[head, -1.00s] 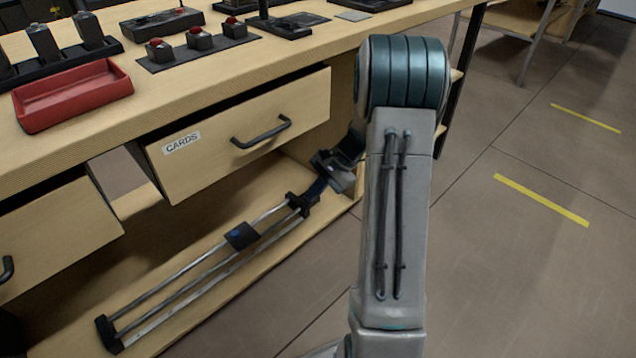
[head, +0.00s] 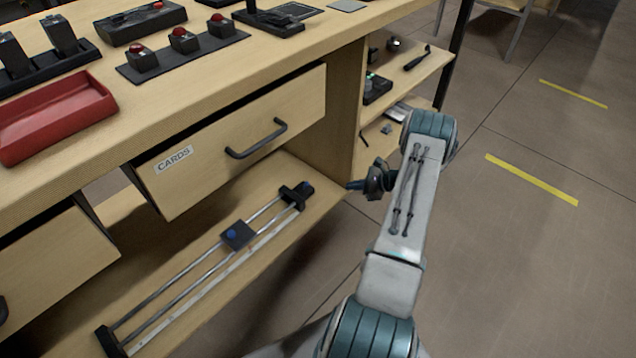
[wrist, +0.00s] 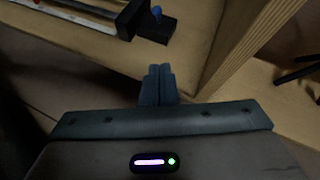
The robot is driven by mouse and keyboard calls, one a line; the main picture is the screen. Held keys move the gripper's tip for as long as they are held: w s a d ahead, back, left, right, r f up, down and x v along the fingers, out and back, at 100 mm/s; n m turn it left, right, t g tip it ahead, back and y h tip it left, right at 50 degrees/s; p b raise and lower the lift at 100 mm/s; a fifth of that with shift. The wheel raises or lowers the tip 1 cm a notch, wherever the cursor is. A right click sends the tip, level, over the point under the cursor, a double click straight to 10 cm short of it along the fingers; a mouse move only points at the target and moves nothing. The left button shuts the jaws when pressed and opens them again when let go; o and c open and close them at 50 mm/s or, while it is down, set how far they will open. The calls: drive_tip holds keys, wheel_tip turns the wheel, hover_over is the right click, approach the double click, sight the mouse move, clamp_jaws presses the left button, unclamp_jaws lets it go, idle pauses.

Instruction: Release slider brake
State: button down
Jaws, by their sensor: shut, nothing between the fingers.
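The slider lies on the low wooden shelf, with two metal rails (head: 190,277) and a pale strip beside them. A dark carriage (head: 238,235) with a blue round spot on top sits between the rails' ends. A blue knob (head: 305,187) is at the dark right end block (head: 291,197); which part is the brake I cannot tell. In the wrist view the blue knob (wrist: 158,11) shows beside the dark end block (wrist: 155,30). My gripper (head: 352,185) is shut and empty, to the right of that end, apart from it. Its closed fingers show in the wrist view (wrist: 159,72).
The drawer marked CARDS (head: 240,140) hangs pulled out above the slider. The workbench (head: 130,130) carries a red tray (head: 55,125) and several button boxes. A side shelf (head: 425,75) with small items stands behind my arm. Floor to the right is clear.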

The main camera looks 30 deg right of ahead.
sight(306, 185)
drive_tip(key=shift+a, duration=0.15)
drive_tip(key=b+x, duration=0.3)
drive_tip(key=x, duration=0.7)
drive_tip(key=shift+a+f+b, duration=0.1)
drive_tip(key=shift+f+b, duration=0.2)
drive_tip(key=shift+f, duration=0.05)
drive_tip(key=shift+w+a+r+b, duration=0.3)
drive_tip(key=shift+w+a+r, duration=0.25)
drive_tip(key=shift+w+a, duration=0.3)
drive_tip(key=shift+w+a+r, duration=0.25)
drive_tip(key=shift+w+a, duration=0.15)
drive_tip(key=shift+r, duration=0.1)
drive_tip(key=shift+w+a+g, duration=0.1)
drive_tip(key=shift+a+g, duration=0.05)
drive_tip(key=shift+g, duration=0.15)
drive_tip(key=shift+r, duration=0.1)
